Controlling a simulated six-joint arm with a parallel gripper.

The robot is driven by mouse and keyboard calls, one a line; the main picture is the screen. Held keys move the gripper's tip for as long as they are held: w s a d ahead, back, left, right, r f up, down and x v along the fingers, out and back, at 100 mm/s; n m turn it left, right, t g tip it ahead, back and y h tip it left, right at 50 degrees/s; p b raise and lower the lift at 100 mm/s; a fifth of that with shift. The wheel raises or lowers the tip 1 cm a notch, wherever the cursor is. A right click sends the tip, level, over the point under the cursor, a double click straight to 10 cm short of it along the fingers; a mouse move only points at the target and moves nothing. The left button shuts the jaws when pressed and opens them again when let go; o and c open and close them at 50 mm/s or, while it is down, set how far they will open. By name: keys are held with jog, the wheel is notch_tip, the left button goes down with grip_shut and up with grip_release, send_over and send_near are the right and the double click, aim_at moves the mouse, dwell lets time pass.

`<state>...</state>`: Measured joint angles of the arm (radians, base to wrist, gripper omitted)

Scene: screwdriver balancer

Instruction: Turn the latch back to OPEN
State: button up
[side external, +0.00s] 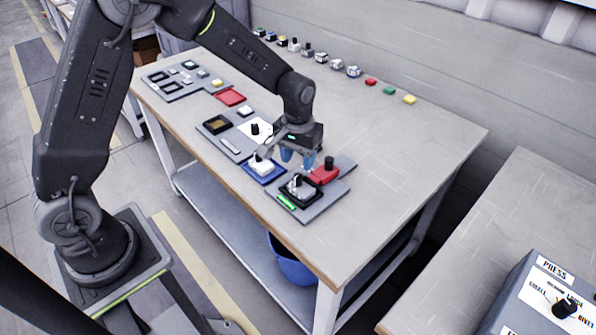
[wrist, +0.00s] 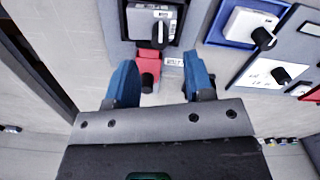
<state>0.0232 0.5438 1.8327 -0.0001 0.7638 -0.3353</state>
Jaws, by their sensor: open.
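My gripper (side external: 297,158) is open and empty, its blue fingers pointing down above the panels near the table's front edge. In the wrist view the fingers (wrist: 160,88) stand apart, with a red block (wrist: 148,64) showing beyond and between them. The red block, also in the side view (side external: 324,174), carries a black knob (side external: 329,162). A black-framed unit (side external: 287,189) with a pale face and knob sits just in front of it; the wrist view shows its black knob (wrist: 160,34). Which part is the latch, and its setting, I cannot tell; the lettering is too small.
Left of the gripper are a blue-framed white unit (side external: 262,170) and a white panel with a black knob (side external: 255,129). Several small items line the table's back edge. The table's right part is clear. A control box (side external: 545,300) stands on another table.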

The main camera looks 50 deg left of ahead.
aim_at(296, 177)
notch_tip(296, 177, up, 7)
jog(key=shift+r, duration=0.2)
dwell(0.3)
jog(key=s+r+m+t, duration=0.2)
jog(key=s+r+t, duration=0.1)
jog(key=s+r, duration=0.75)
jog(key=s+a+r+m+t, duration=0.1)
jog(key=s+t, duration=0.1)
jog(key=s, duration=1)
jog(key=shift+s+r+m+t, duration=0.15)
jog(key=shift+r+m+t, duration=0.15)
jog(key=shift+r, duration=0.05)
